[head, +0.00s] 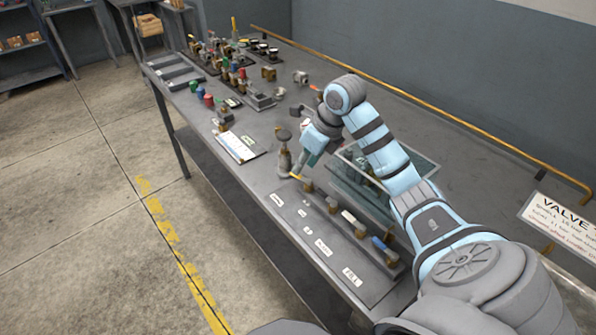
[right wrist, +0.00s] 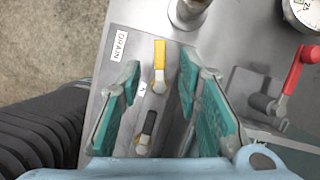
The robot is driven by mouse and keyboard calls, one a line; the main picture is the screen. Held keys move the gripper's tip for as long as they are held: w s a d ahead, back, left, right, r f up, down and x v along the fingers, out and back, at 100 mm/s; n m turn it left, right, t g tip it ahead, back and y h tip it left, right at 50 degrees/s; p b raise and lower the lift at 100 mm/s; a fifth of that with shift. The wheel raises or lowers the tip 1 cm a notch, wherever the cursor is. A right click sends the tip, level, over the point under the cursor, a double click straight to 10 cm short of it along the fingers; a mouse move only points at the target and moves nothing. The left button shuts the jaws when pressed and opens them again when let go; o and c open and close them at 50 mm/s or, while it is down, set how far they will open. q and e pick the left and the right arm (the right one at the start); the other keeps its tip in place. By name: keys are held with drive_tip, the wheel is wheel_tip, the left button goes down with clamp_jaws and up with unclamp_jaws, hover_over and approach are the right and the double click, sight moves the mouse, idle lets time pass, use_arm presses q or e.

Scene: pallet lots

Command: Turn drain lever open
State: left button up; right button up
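The drain lever (right wrist: 159,62) is a yellow handle on a brass valve, beside the DRAIN label (right wrist: 121,44) in the right wrist view. It points toward the top of that view. My right gripper (right wrist: 160,68) is open, with one teal finger on each side of the yellow lever and visible gaps to it. In the head view the right gripper (head: 304,167) reaches down at the yellow lever's end of the valve row, and the lever (head: 295,177) shows just below it. My left gripper is not in view.
A dark-handled valve (right wrist: 149,122) sits nearby in the row. A red lever (right wrist: 297,70) and a gauge (right wrist: 304,12) are to the right. In the head view a gauge post (head: 284,155) stands close to the gripper, and a clear-sided box (head: 350,190) lies behind the row.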

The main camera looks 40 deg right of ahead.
sight(300, 176)
drive_tip(key=x, duration=0.4)
drive_tip(key=shift+r, duration=0.1)
drive_tip(key=shift+c, duration=0.5)
